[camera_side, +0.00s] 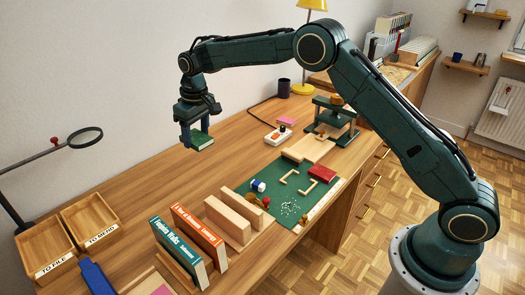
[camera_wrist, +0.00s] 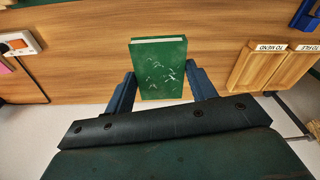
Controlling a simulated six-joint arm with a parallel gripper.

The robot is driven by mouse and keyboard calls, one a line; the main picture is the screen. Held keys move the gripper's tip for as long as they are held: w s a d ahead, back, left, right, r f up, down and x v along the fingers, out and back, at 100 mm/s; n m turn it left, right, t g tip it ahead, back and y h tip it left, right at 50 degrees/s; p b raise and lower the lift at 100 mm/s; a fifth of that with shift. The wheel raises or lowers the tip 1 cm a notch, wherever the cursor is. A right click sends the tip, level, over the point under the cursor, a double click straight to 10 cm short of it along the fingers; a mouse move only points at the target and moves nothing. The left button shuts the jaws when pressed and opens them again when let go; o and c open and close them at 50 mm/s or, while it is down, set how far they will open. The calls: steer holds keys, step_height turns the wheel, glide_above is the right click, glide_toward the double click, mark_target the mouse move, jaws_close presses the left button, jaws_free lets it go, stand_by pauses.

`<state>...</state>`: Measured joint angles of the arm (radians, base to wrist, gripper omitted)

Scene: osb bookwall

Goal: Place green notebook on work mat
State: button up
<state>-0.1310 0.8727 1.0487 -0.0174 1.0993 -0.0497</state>
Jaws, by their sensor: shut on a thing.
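The green notebook (camera_side: 202,141) with pale page edges hangs in the air above the wooden desk, to the left of the mat. My gripper (camera_side: 197,136) is shut on it, one finger on each side. In the wrist view, the notebook (camera_wrist: 158,70) stands between the two blue fingers, with white flecks on its cover. The green work mat (camera_side: 276,179) lies on the desk, lower and to the right of my gripper. On the mat are L-shaped wooden pieces (camera_side: 289,177), a red book (camera_side: 322,174) and white scraps (camera_side: 289,209).
A blue-and-white spool (camera_side: 258,186) and a red-topped item (camera_side: 265,202) sit at the mat's left side. Wooden blocks (camera_side: 228,220), an orange book (camera_side: 200,237) and a teal book (camera_side: 175,255) stand in front. A press (camera_side: 335,119) stands behind; a power strip (camera_side: 278,136) lies behind left.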

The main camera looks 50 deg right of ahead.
steer(key=shift+d, duration=0.1)
steer(key=s+d, duration=0.7)
steer(key=d, duration=0.7)
glide_above(298, 183)
steer(key=shift+s+d+r, duration=0.1)
steer(key=shift+s+r, duration=0.15)
steer(key=shift+r, duration=0.05)
steer(key=shift+f, duration=0.1)
step_height(298, 183, down, 20)
steer(key=shift+r, duration=0.1)
stand_by(0.3)
steer(key=o, duration=1)
